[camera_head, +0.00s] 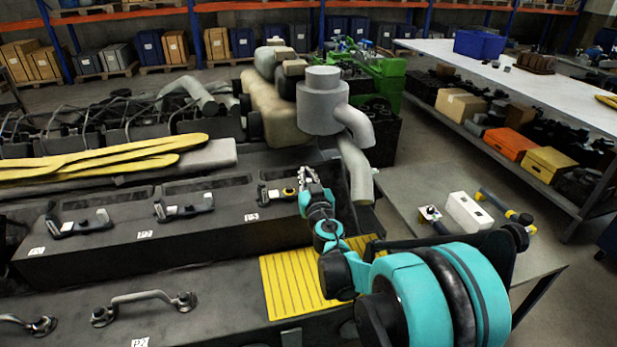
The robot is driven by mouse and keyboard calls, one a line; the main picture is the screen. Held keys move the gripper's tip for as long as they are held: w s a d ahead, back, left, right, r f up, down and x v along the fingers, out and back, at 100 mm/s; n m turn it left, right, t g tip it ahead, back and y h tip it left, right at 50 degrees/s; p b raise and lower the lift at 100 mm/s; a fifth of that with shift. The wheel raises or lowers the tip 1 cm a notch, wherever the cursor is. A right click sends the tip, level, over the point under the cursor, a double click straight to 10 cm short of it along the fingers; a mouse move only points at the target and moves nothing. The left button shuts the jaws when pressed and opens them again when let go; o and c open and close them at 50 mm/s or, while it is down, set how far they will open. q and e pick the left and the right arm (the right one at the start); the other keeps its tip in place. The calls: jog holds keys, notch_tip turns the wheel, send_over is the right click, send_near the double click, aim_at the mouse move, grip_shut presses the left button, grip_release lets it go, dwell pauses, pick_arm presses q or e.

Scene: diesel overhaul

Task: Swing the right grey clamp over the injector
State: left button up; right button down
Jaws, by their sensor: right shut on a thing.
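Three clamp assemblies sit in a row along the dark engine block (190,230). The right grey clamp (272,194) is the one nearest my arm, above a white label. A small yellow part shows beside it, perhaps the injector (289,192). My right gripper (304,177) reaches in from the lower right and is shut at the right end of this clamp. The fingers hide the contact, and I cannot tell how far the clamp lies over the injector. The middle clamp (184,209) and left clamp (80,224) are untouched. My left gripper is out of view.
A grey cylinder with a bent pipe (323,105) stands just behind my right gripper. A yellow ribbed mat (300,285) lies under my forearm. A side table (410,190) at right holds a white box (468,212) and tools. Yellow bars (110,155) lie at left.

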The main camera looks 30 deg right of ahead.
jog(key=shift+w+n+y, duration=0.2)
jog(key=shift+n+y, duration=0.1)
jog(key=shift+y, duration=0.1)
jog(key=c, duration=1.5)
grip_release()
jog(key=shift+w, duration=0.1)
jog(key=shift+a, duration=0.1)
jog(key=v, duration=1.2)
jog(key=shift+f, duration=0.15)
